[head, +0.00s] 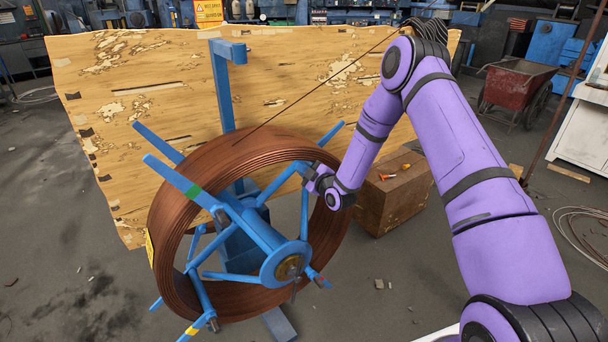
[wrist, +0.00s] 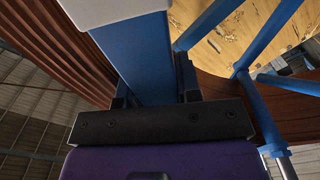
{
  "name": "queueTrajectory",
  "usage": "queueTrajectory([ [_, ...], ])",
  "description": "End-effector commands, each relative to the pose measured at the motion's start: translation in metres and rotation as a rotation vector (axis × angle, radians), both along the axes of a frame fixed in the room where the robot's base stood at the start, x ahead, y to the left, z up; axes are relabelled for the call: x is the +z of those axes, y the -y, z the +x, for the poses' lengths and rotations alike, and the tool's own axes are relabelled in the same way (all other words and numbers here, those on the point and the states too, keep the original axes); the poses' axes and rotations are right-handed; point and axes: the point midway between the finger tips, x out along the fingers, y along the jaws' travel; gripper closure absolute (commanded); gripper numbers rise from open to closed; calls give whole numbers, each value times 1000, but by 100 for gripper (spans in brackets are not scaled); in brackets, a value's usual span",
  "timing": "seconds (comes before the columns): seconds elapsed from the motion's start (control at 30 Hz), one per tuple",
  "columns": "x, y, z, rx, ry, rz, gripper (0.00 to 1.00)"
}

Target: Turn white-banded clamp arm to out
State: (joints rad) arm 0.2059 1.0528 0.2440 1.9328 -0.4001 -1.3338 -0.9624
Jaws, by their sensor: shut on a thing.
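A reel of brown coiled pipe (head: 175,245) stands on a blue spoked stand, with a round blue hub (head: 287,264) facing me. The white-banded clamp arm (head: 278,186) is a blue bar running from the hub toward the upper right of the coil. My gripper (head: 309,178) is shut on it near its outer end. In the wrist view the blue bar (wrist: 145,55) passes between my fingers (wrist: 155,92), and a white band (wrist: 105,8) shows at the top edge. My gripper hides the bar's outer end in the head view.
Other clamp arms carry a green band (head: 193,191), a yellow band (head: 193,330) and a red band (head: 318,280). A large wooden board (head: 120,90) stands behind the reel. A wooden box (head: 395,205) with small tools sits to the right. Bare floor lies at lower left.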

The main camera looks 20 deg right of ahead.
Motion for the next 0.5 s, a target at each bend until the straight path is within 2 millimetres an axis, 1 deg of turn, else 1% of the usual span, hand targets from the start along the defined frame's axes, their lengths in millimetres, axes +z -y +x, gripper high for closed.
queueTrajectory([
  [0.2, 0, 0, 0, -1, -1, 1, 100],
  [0.23, 0, 0, 0, -1, -1, 1, 62],
  [0.27, -1, 0, 0, -1, -1, 1, 55],
  [0.3, 0, 0, 0, -1, -1, 0, 46],
  [0.33, 0, 0, 0, -1, 0, 0, 43],
  [0.5, 1, 1, 1, -3, 4, -1, 43],
])
